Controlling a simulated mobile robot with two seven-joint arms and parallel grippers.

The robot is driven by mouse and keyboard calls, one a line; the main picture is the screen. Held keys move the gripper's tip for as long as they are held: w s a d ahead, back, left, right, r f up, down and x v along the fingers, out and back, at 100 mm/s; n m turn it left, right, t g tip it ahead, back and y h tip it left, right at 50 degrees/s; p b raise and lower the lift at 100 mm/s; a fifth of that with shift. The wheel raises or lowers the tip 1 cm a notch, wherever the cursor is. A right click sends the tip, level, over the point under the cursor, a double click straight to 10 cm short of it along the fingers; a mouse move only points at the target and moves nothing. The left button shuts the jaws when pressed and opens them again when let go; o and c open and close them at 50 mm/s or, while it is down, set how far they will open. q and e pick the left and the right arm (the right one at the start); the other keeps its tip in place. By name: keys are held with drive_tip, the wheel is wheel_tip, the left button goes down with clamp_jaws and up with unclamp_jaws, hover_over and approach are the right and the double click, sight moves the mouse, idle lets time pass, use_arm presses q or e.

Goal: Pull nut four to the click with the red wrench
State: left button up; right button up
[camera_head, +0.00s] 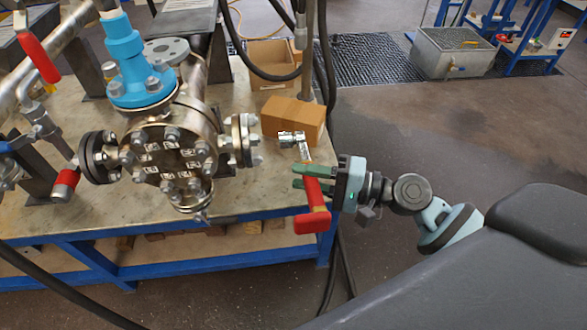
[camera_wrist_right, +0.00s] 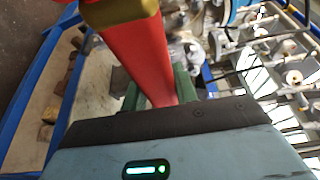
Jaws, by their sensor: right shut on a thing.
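The red wrench (camera_head: 315,196) is in my right gripper (camera_head: 299,177), which is shut on its red handle. Its metal socket head (camera_head: 291,139) points up and away, and its wide red grip end hangs down past the table's front edge. The wrench handle (camera_wrist_right: 140,55) also fills the upper middle of the right wrist view between the green fingers. The round flanged cover (camera_head: 168,160) carries a ring of nuts with small white number labels, too small to read surely. The wrench head is apart from these nuts, to the right of the vessel. My left gripper is not in view.
A cardboard box (camera_head: 292,119) stands just behind the wrench head. A side flange (camera_head: 241,141) juts from the vessel toward the wrench. A blue valve body (camera_head: 130,62) rises above the cover. Dark cables hang behind the boxes. The floor right of the table is clear.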

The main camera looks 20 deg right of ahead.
sight(313, 190)
drive_tip(key=s+n+b, duration=0.1)
drive_tip(key=b, duration=0.3)
drive_tip(key=s+n+y+b, duration=0.1)
drive_tip(key=s+n+b, duration=0.1)
drive_tip(key=b, duration=0.2)
drive_tip(key=shift+s+d+f+n+t+y+b, duration=0.1)
drive_tip(key=shift+d+f+n+t+y+b, duration=0.1)
drive_tip(key=shift+n+t+y+b, duration=0.15)
drive_tip(key=shift+s+a+r+n+b, duration=0.1)
drive_tip(key=shift+s+r+n+b, duration=0.15)
drive_tip(key=shift+s+n+b, duration=0.4)
drive_tip(key=shift+r+y+b, duration=0.25)
drive_tip(key=shift+r+b, duration=0.05)
drive_tip(key=shift+b, duration=0.3)
drive_tip(key=shift+a+r, duration=0.1)
drive_tip(key=shift+w+a+r+p, duration=0.1)
drive_tip(key=shift+a+p, duration=0.4)
drive_tip(key=shift+p, duration=0.2)
drive_tip(key=a+p, duration=0.1)
drive_tip(key=w+a+p, duration=0.1)
drive_tip(key=a, duration=0.1)
drive_tip(key=shift+p, duration=0.35)
drive_tip(key=shift+a, duration=0.15)
